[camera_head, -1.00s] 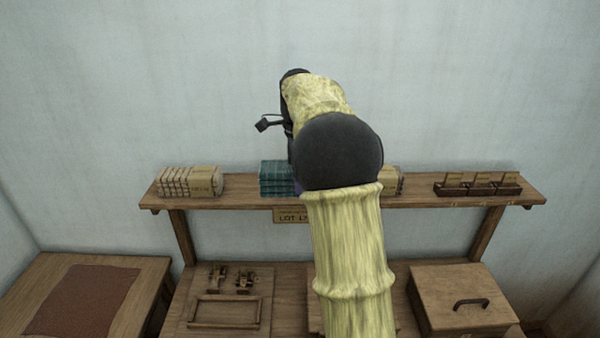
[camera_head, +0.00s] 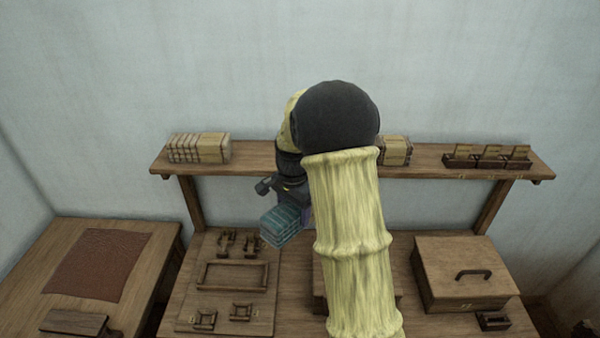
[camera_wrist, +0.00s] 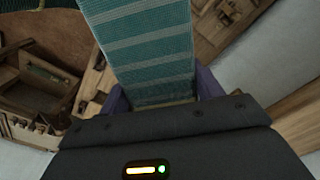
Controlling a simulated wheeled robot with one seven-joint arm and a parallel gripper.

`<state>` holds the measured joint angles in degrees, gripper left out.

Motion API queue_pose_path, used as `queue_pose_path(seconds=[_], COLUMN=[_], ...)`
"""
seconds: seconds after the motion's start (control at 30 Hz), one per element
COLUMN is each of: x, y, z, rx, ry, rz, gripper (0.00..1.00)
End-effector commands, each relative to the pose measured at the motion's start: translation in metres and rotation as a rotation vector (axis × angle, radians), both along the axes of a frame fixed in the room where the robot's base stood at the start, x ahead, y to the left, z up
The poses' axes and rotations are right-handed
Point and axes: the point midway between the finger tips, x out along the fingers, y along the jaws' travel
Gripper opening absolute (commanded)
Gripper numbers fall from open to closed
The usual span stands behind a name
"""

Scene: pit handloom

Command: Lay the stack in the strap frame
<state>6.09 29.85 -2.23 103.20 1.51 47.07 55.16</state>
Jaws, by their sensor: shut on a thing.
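The stack (camera_head: 284,227) is teal folded cloth with pale stripes. My gripper (camera_head: 302,207) is shut on the stack and holds it in the air in front of the shelf, a little tilted. In the wrist view the stack (camera_wrist: 143,45) stands out between the two purple fingers of my gripper (camera_wrist: 160,92). The strap frame (camera_head: 233,276), a low wooden rectangle on a board, lies below and to the left of the stack and looks empty. Small wooden fittings (camera_head: 239,243) stand behind and in front of it. My arm hides part of the table.
The wall shelf (camera_head: 260,158) holds a pale bundle (camera_head: 199,148) at left, another bundle (camera_head: 396,150) and a card rack (camera_head: 487,157). A lidded wooden box (camera_head: 464,273) stands at right. A side table with a brown mat (camera_head: 97,264) is at left.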

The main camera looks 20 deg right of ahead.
Motion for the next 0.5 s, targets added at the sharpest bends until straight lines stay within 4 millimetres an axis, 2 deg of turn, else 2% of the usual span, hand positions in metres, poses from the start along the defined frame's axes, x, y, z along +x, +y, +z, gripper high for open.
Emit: queue_pose_path(seconds=[0.03,0.23,0.3,0.5], x=[-0.007,-0.026,-0.030,-0.037], y=[0.006,0.032,0.040,0.055], z=[-0.026,-0.125,-0.151,-0.201], rx=[0.003,0.008,0.007,0.003], ry=[0.012,0.013,0.009,0.004], rz=[0.098,0.555,0.685,0.932], gripper=[0.39,0.39,0.39,0.39])
